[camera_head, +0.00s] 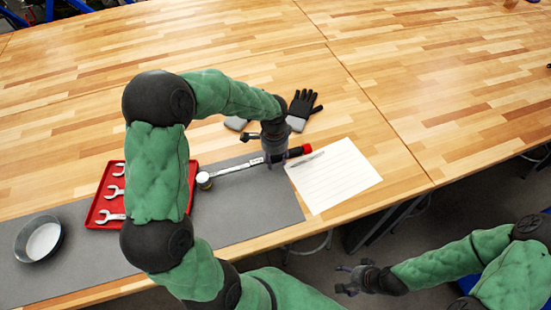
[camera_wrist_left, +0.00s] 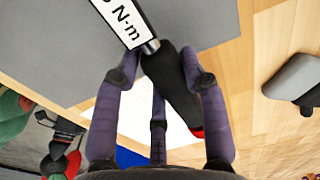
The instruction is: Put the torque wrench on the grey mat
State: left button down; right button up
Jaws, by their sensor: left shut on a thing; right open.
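The torque wrench (camera_head: 235,168) has a silver shaft, a black handle and a red end. My left gripper (camera_head: 275,163) is shut on its black handle. In the left wrist view the fingers (camera_wrist_left: 160,85) sit around the handle (camera_wrist_left: 170,80), beside a white label reading N·m. The wrench's head end is over the grey mat (camera_head: 245,212), and its red end reaches past the mat's far right corner. I cannot tell whether the wrench touches the mat. The mat also shows in the left wrist view (camera_wrist_left: 40,45). My right gripper (camera_head: 350,280) is open and empty, off the table's front edge.
A red tray (camera_head: 92,219) with several spanners stands on the mat, partly behind my left arm. A round metal dish (camera_head: 22,250) is at the mat's left. A lined paper sheet (camera_head: 345,185) and black-grey gloves (camera_head: 303,107) lie nearby. The far table is clear.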

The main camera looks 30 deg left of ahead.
pick_arm(q)
jog(key=shift+f+b, duration=0.35)
jog(key=shift+f, duration=0.25)
jog(key=c, duration=0.7)
grip_release()
jog(key=shift+s, duration=0.1)
jog(key=shift+r+p, duration=0.3)
jog(key=shift+r, duration=0.2)
notch_tip(320, 180, up, 12)
jog(key=p, duration=0.2)
jog(key=shift+r, duration=0.15)
